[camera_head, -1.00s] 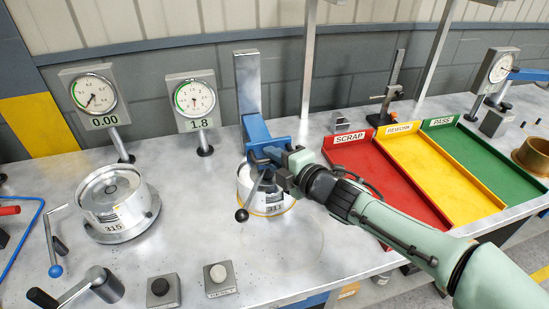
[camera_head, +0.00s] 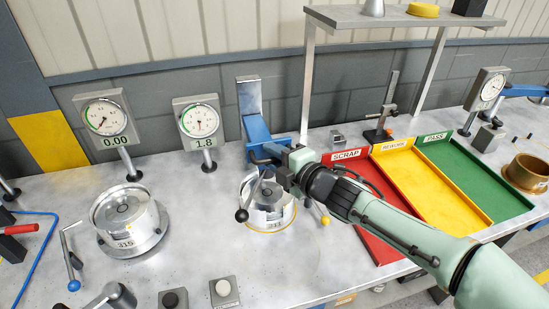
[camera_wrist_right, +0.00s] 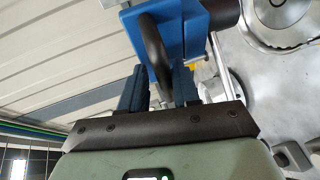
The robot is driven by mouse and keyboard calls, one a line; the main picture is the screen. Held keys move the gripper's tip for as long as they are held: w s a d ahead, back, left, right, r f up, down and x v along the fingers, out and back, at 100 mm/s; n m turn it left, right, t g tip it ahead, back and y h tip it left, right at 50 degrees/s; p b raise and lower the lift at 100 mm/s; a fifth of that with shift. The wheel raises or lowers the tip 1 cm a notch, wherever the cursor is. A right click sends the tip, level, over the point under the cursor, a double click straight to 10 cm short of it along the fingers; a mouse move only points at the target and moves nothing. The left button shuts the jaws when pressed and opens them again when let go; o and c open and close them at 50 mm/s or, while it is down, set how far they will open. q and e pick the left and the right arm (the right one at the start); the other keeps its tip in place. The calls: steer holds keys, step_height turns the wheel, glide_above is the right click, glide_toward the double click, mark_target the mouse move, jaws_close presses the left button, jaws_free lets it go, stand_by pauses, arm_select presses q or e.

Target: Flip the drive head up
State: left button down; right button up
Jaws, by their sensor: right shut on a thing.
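The blue drive head (camera_head: 257,138) is joined to the grey column (camera_head: 249,95) behind the round metal unit marked 311 (camera_head: 268,212). It slants forward above that unit, with a visible gap between them. My right gripper (camera_head: 277,165) is at the front of the drive head. In the right wrist view its dark fingers (camera_wrist_right: 158,88) are shut around a black curved handle (camera_wrist_right: 151,48) on the blue head (camera_wrist_right: 185,20). My gripper hides part of the head's front end in the head view. My left gripper is not in view.
Another round unit marked 315 (camera_head: 130,225) stands to the left, beside a crank lever (camera_head: 70,255). Two dial gauges (camera_head: 107,120) stand behind. Red, yellow (camera_head: 430,190) and green trays lie to the right. A shelf post (camera_head: 308,90) rises behind my gripper. Two push-buttons are in front.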

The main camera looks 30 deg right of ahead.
steer(key=shift+s+r, duration=0.1)
steer(key=shift+r, duration=0.1)
